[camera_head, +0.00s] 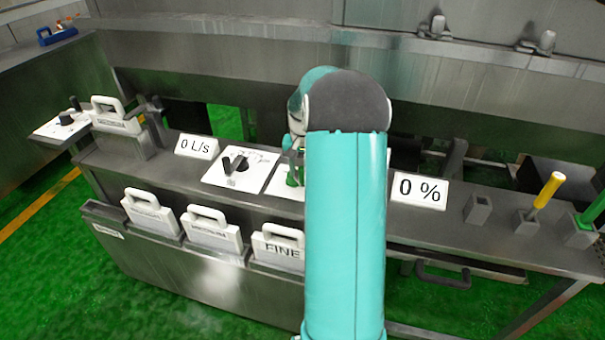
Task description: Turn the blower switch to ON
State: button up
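A white panel with a black rotary knob (236,163) lies on the metal bench, just right of a sign reading "0 L/s" (197,146). A second black knob (66,118) sits on a white plate at the bench's far left end. The lettering on both panels is too small to read, so I cannot tell which one is the blower switch. My teal arm stands in the middle of the view. A white panel with something green is partly covered there.
White handled plates (210,232), one marked "FINE", hang in the bench's front rack. A "0 %" sign (419,190) stands right of my arm. A yellow-handled tool (548,190) stands in a holder farther right. Green floor is open at the left.

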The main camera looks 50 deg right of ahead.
jog(key=shift+w+f, duration=0.15)
jog(key=shift+f, duration=1)
jog(key=shift+c, duration=0.3)
grip_shut()
